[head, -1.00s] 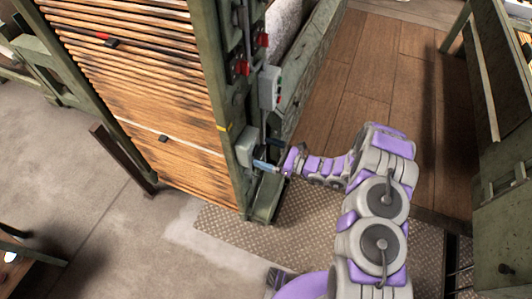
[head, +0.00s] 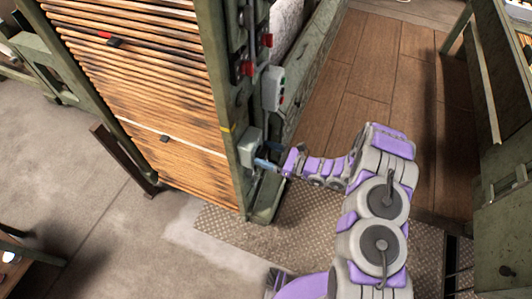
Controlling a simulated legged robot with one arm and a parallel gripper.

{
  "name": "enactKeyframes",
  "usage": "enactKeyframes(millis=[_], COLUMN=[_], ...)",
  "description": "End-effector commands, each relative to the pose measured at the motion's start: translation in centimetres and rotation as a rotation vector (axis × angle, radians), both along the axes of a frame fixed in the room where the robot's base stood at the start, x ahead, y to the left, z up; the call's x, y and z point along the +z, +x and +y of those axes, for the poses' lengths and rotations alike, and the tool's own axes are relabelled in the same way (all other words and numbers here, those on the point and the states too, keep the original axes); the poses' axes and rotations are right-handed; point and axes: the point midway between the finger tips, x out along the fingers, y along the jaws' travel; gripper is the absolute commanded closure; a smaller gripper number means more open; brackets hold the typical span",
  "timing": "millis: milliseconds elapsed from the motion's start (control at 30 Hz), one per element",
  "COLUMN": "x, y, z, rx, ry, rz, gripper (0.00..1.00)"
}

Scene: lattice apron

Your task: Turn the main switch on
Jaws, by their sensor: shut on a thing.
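A grey switch box (head: 250,147), which looks like the main switch, is mounted low on the green post. My purple and grey arm reaches in from the right. My gripper (head: 268,162), with bluish fingers, is at the box's lower right side. It is shut on the switch's handle, which is small and mostly hidden by the fingers. I cannot make out the handle's exact position.
Above the box, the green post (head: 225,100) carries red switches (head: 246,68) and a grey button box (head: 273,88). Wooden slats (head: 150,90) fill the frame to the left. A patterned metal plate (head: 225,225) lies below. A green cabinet (head: 502,235) stands at right.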

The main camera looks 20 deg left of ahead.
Motion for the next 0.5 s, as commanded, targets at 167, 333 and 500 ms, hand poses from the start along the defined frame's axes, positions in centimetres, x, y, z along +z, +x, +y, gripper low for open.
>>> enactKeyframes(millis=[167,333,500], x=[0.37,0.41,0.42], y=[0.34,0.38,0.53], z=[-0.31,-0.35,-0.42], rx=[-0.008,-0.007,-0.007], ry=[0.009,0.017,0.029], rz=[0.030,0.115,0.250], gripper=[0.56,0.56,0.56])
